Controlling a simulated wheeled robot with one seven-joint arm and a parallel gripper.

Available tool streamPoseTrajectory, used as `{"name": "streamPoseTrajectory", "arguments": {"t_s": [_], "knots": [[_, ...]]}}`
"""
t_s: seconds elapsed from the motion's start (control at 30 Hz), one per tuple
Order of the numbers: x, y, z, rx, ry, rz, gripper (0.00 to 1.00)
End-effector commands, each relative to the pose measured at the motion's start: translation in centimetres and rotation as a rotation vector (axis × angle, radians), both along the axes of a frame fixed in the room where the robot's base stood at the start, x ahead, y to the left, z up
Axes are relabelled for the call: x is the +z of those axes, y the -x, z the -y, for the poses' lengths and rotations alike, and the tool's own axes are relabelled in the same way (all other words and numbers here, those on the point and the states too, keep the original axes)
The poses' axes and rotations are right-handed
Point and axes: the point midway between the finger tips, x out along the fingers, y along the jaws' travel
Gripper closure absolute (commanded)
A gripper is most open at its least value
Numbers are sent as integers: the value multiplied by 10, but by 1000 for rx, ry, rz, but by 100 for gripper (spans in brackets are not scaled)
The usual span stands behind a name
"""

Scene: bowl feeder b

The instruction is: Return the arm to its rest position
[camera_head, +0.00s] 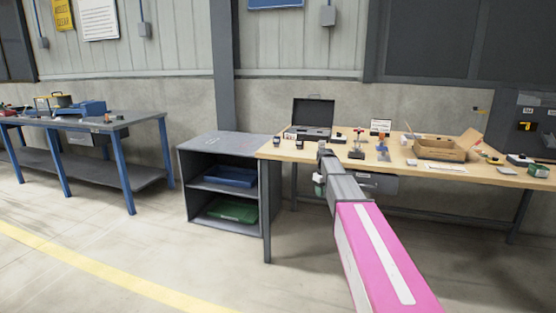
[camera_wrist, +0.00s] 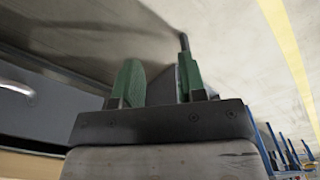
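My arm reaches from the lower right of the head view up toward the front edge of the wooden table (camera_head: 300,155), with a pink link and a grey wrist. My gripper (camera_head: 320,183) is at its far end, small and partly hidden by the wrist, in front of the table edge. In the wrist view, my gripper (camera_wrist: 160,82) shows two green-padded fingers set apart. I see no object held between them; a dark shape shows in the gap, and I cannot tell what it is.
A grey drawer (camera_wrist: 40,105) under the table is close to the gripper's left in the wrist view. A black case (camera_head: 312,118) and cardboard box (camera_head: 440,150) stand on the table. A grey shelf unit (camera_head: 228,142) stands left; open floor (camera_head: 200,255) lies in front.

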Motion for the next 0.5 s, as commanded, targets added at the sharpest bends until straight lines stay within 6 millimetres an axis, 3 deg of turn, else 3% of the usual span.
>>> {"name": "streamPoseTrajectory", "arguments": {"t_s": [0.03, 0.3, 0.5], "knots": [[-23, 46, -3, -41, -2, -6, 62], [-109, 202, -14, -286, -9, -11, 62], [-144, 303, -19, -449, -13, -12, 62]]}}
